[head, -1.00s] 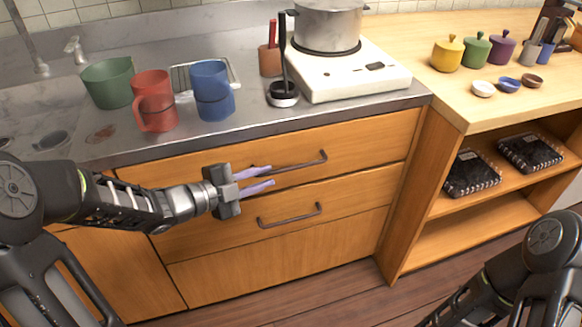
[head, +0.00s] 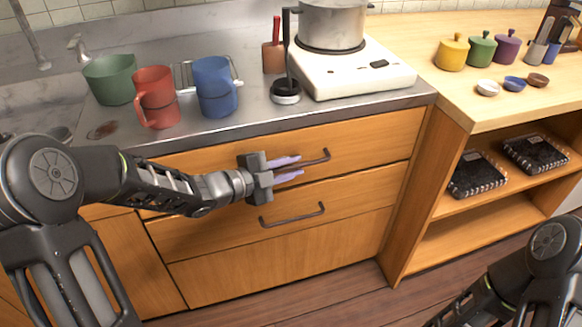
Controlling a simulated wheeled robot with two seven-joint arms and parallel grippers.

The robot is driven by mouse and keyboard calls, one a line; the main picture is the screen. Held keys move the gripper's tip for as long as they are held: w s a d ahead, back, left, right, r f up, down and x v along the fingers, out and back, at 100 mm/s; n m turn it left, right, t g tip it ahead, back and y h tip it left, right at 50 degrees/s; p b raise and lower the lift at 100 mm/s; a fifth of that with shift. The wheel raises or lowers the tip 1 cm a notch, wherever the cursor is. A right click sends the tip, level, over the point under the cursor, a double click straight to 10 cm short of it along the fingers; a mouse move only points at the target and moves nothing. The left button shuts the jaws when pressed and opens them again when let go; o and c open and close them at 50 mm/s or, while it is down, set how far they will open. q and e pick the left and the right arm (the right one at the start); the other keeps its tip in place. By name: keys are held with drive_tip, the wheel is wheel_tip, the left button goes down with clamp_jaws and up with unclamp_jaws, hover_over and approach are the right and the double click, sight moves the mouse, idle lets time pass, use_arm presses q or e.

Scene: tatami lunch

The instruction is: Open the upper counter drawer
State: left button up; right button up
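The upper counter drawer (head: 375,135) is a wooden front under the steel counter edge and looks shut. Its dark bar handle (head: 318,161) is partly hidden by my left gripper (head: 301,166). The gripper's two pale purple fingers are apart, one above the other, and overlap the handle's left and middle part. I cannot tell whether they touch it. The lower drawer (head: 355,200), with its own handle (head: 292,216), is shut below. My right gripper is out of view; only part of that arm shows at the bottom right.
On the counter stand a green pot (head: 110,80), a red mug (head: 156,98), a blue mug (head: 216,88) and a white stove (head: 365,78) with a steel pot (head: 331,25). A wooden shelf unit (head: 470,112) stands to the right. The floor before the drawers is clear.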

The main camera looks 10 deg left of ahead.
use_arm(q)
clamp_jaws()
idle(1.4)
